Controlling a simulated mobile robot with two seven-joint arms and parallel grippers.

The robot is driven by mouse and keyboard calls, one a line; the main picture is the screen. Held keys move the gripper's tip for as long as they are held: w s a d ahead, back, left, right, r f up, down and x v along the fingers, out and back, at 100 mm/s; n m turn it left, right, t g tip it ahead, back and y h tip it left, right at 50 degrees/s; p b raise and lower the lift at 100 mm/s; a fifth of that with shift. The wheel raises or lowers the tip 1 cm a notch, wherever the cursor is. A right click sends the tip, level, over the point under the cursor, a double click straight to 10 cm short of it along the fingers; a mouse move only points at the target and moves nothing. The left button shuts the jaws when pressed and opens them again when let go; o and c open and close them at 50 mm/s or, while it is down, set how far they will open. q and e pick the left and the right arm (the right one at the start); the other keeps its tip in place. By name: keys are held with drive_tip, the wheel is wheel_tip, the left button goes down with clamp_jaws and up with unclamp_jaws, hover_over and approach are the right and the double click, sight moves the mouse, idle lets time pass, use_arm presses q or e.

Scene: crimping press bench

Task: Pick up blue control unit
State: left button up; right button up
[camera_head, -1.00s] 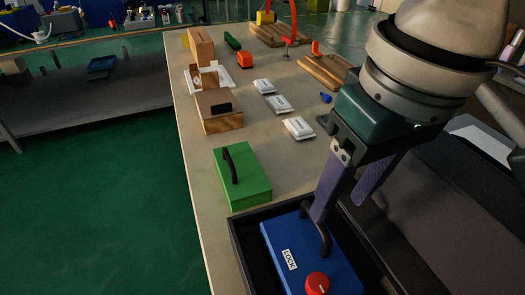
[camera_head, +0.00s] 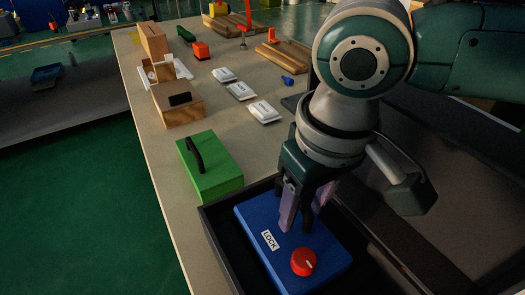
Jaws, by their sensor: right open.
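The blue control unit (camera_head: 262,232) lies in a black tray (camera_head: 212,222) at the bottom of the head view. It has a red knob (camera_head: 304,262) and a white LOCK label (camera_head: 269,240) on top. My right gripper (camera_head: 302,226) is open and points down over the far part of the unit, its purple fingers low around where the unit's black handle stands. The handle is mostly hidden by the fingers, and I cannot tell whether they touch it. My left gripper is not in view.
A green box (camera_head: 216,170) with a black handle stands just beyond the tray. Farther along the table (camera_head: 215,118) are a wooden box (camera_head: 178,108), several white packs (camera_head: 241,91), a small blue piece (camera_head: 287,80) and wooden boards (camera_head: 285,55). Green floor lies left.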

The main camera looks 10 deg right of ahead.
clamp_jaws()
idle(0.3)
drive_tip(key=shift+a+r, duration=0.1)
drive_tip(key=shift+r, duration=0.05)
idle(1.0)
